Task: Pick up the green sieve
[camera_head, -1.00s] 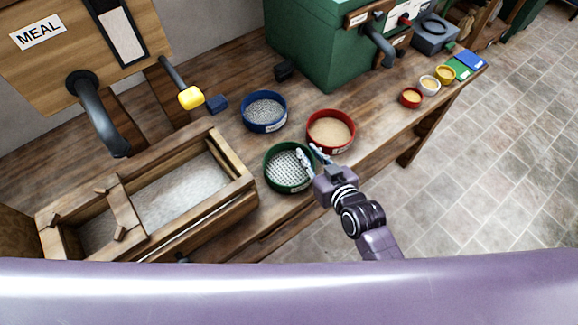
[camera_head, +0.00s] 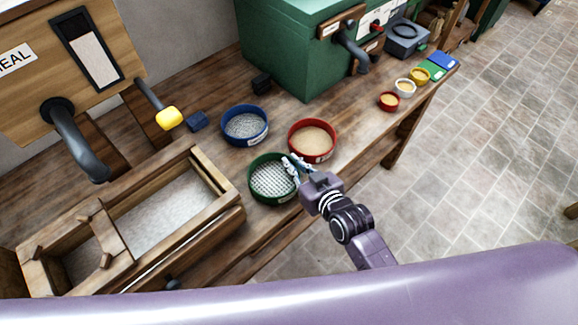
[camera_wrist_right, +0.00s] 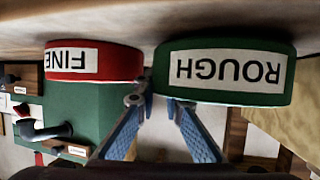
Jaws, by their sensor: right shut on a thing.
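The green sieve (camera_head: 271,180) is a round, open tub with a pale mesh floor, near the bench's front edge. In the right wrist view the green sieve (camera_wrist_right: 225,72) appears upside down with a "ROUGH" label. My right gripper (camera_head: 294,163) is at the sieve's right rim, and its fingers are shut on that rim. In the wrist view the fingertips (camera_wrist_right: 151,101) meet at the sieve's edge, beside the red sieve. The sieve appears to rest on the bench; I see no clear gap under it. My left gripper is not in view.
The red sieve (camera_head: 312,140), labelled "FINE" in the wrist view, stands close to the right gripper. The blue sieve (camera_head: 245,126) is behind the green one. A wooden trough (camera_head: 223,190) is at left. A green machine (camera_head: 300,50) stands behind. Small bowls (camera_head: 404,88) sit farther right.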

